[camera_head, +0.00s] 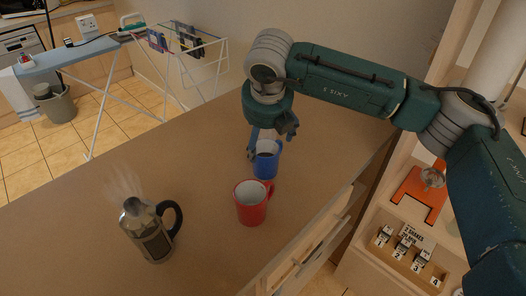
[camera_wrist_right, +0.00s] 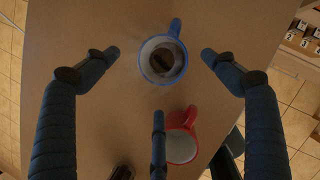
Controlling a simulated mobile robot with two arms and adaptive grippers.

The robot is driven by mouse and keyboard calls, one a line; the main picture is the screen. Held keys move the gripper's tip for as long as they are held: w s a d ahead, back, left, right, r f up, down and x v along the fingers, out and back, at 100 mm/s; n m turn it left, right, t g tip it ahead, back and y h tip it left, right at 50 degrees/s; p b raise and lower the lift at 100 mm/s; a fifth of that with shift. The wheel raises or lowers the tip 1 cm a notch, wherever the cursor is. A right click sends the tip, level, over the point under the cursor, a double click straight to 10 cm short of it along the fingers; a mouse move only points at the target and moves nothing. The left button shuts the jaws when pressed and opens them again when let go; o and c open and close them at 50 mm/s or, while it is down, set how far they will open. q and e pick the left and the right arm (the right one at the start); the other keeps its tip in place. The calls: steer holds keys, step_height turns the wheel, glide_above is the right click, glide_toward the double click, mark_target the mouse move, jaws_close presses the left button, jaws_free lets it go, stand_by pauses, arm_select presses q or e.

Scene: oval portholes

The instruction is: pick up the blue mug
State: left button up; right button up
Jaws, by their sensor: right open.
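The blue mug (camera_head: 266,166) stands upright on the brown counter, with dark contents inside. In the right wrist view the mug (camera_wrist_right: 148,72) lies between and slightly ahead of the spread fingers, its handle at the top of the picture. My right gripper (camera_head: 271,143) is just above and behind the mug in the head view, open and empty. In the wrist view its gripper (camera_wrist_right: 159,76) shows two side fingers and one lower finger, all apart from the mug. My left gripper is not in view.
A red mug (camera_head: 251,207) stands close in front of the blue one. A shelf with numbered blocks (camera_head: 402,250) is at right.

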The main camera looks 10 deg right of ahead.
mark_target(265, 153)
steer(key=p+x, duration=0.1)
steer(key=x, duration=0.2)
steer(key=p+x, duration=0.1)
steer(key=x, duration=0.2)
steer(key=p+x, duration=0.1)
steer(key=x, duration=0.1)
steer(key=shift+s+d+f, duration=0.15)
steer(key=shift+d+f, duration=0.1)
steer(key=shift+f, duration=0.45)
steer(key=shift+c, duration=1.3)
steer(key=c, duration=0.9)
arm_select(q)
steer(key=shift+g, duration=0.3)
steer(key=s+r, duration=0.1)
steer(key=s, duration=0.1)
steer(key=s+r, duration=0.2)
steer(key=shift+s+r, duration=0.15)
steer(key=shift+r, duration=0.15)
arm_select(e)
steer(key=c, duration=0.4)
